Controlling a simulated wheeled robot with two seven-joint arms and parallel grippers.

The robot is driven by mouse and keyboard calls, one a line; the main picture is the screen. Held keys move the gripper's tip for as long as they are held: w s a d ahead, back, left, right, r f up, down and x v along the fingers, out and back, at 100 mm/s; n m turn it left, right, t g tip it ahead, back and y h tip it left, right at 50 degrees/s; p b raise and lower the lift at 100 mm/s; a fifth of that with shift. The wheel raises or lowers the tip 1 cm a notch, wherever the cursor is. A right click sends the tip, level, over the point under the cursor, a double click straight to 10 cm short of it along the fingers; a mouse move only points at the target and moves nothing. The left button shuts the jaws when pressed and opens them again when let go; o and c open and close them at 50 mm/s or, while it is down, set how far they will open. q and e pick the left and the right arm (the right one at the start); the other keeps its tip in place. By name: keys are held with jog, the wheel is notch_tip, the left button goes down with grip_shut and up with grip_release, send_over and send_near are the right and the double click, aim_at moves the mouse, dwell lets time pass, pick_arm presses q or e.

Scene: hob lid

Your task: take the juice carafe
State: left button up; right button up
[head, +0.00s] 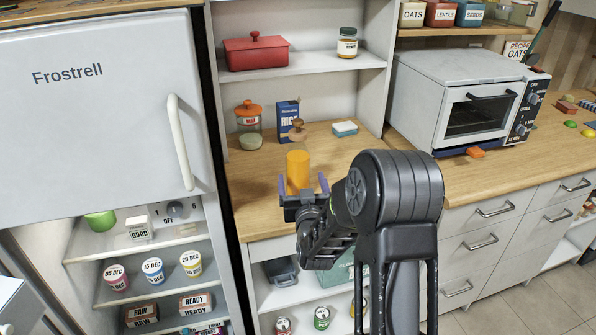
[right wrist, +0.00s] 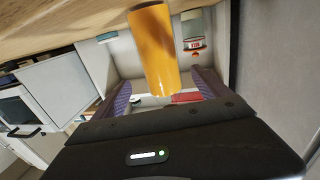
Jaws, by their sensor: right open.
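The juice carafe shows as an orange cylinder (head: 298,168) over the wooden counter in the head view; its lower end is hidden behind my right gripper. My right gripper (head: 303,186) is open, with purple finger pads to either side of the carafe's lower part in the picture. In the right wrist view the orange carafe (right wrist: 158,55) appears in line with the gap between the open fingers (right wrist: 165,88). I see no finger closed on it, and cannot tell how deep it sits between them. My left gripper is not in view.
Behind the carafe on the counter (head: 256,203) are an orange-lidded jar (head: 249,126), a blue rice box (head: 287,116), a brown round object (head: 297,131) and a blue-white block (head: 345,128).

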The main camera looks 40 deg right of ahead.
aim_at(300, 174)
jog(key=shift+w+d+r+p, duration=0.1)
jog(key=shift+w+d+p, duration=0.05)
jog(key=shift+w+p, duration=0.25)
jog(key=p+x, duration=0.1)
jog(key=x, duration=0.2)
jog(key=shift+w+d, duration=0.1)
jog(key=shift+w, duration=0.2)
jog(key=shift+w+d+f, duration=0.2)
jog(key=shift+w, duration=0.1)
jog(key=shift+c, duration=0.5)
grip_shut()
jog(key=shift+r, duration=0.2)
